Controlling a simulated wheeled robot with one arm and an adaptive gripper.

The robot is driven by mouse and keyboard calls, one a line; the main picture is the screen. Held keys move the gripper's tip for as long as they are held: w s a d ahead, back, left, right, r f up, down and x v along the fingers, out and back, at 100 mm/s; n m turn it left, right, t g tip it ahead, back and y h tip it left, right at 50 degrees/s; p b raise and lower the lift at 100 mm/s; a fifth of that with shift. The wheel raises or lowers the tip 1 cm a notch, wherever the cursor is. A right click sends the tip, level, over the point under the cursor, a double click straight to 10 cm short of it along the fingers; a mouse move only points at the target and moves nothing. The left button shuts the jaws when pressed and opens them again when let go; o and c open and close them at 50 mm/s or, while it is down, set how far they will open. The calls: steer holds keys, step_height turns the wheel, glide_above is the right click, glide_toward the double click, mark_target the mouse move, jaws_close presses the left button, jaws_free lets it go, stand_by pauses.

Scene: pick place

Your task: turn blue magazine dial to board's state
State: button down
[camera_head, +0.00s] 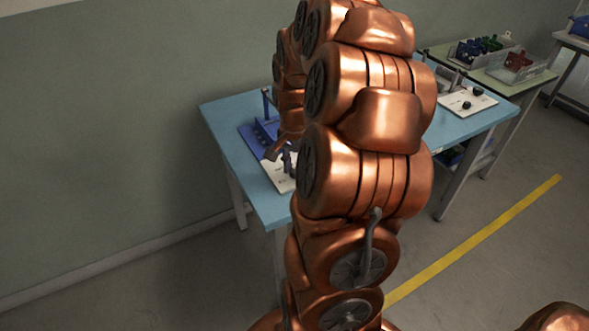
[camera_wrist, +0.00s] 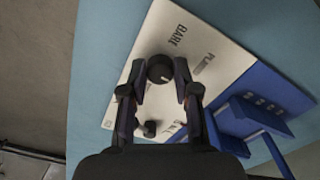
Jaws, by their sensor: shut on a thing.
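A dark round dial knob (camera_wrist: 160,68) with a light pointer mark sits on a white panel (camera_wrist: 214,40). The panel bears printed words, one reading like "BARE"; the others are partly hidden or too small to read surely. A blue magazine fixture (camera_wrist: 262,88) stands beside the panel. My gripper (camera_wrist: 161,76) has its two fingers on either side of the knob, shut on it. In the head view, my arm hides most of the panel (camera_head: 272,172) and the knob; the blue fixture (camera_head: 247,134) shows partly.
The blue table (camera_head: 226,110) stands near the wall. A small dark part (camera_wrist: 150,128) lies by the fingers. At the right, a white board (camera_head: 480,106) bears dark pieces. Farther back are bins with blue-green parts (camera_head: 478,46) and red parts (camera_head: 518,62).

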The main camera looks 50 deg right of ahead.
steer(key=n+b, duration=0.1)
steer(key=n, duration=0.4)
steer(key=shift+n, duration=0.3)
steer(key=n+b, duration=0.1)
steer(key=n, duration=1.2)
steer(key=shift+n, duration=0.4)
steer(key=c, duration=0.9)
jaws_free()
steer(key=shift+o, duration=0.2)
steer(key=shift+r, duration=0.1)
